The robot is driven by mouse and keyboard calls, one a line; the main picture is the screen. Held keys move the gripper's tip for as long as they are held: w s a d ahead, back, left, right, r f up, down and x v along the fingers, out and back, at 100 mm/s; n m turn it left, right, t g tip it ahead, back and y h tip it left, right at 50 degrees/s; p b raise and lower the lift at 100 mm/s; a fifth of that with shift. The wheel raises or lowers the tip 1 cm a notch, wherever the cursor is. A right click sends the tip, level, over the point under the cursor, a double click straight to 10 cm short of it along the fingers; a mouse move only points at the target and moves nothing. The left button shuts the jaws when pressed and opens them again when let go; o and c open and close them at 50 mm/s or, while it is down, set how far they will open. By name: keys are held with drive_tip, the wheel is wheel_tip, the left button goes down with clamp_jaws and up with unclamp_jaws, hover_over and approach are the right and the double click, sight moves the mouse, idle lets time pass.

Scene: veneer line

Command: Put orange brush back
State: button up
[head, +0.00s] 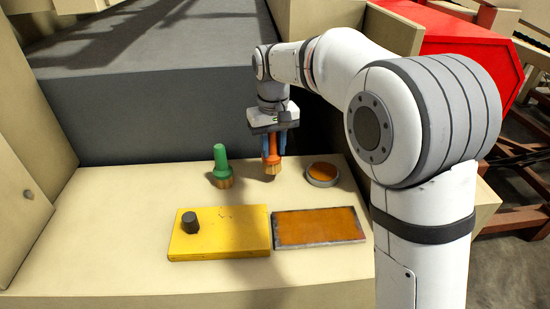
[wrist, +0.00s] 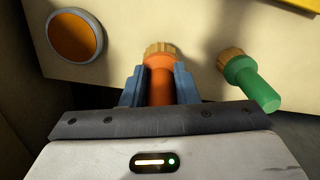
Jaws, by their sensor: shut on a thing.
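The orange brush (head: 271,154) is upright with its tan bristles down, held in my gripper (head: 272,143) near the back of the cream bench. In the wrist view the brush (wrist: 160,78) sits between the two blue-grey fingers of my gripper (wrist: 160,86), which are shut on its handle. I cannot tell whether the bristles touch the bench. A round dish (head: 322,174) with an orange-brown surface is to the right of the brush. It also shows in the wrist view (wrist: 75,36), at the upper left.
A green brush (head: 221,164) stands to the left. A yellow block (head: 218,243) with a dark knob (head: 190,222) and a grey-rimmed tray (head: 320,241) with an orange-brown surface lie in front. A dark grey wall rises behind. The bench's left part is clear.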

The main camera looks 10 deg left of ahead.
sight(273, 158)
drive_tip(key=shift+s+f, duration=0.1)
drive_tip(key=shift+f, duration=1.75)
drive_tip(key=shift+f, duration=0.2)
drive_tip(key=o, duration=1)
drive_tip(key=shift+r, duration=0.1)
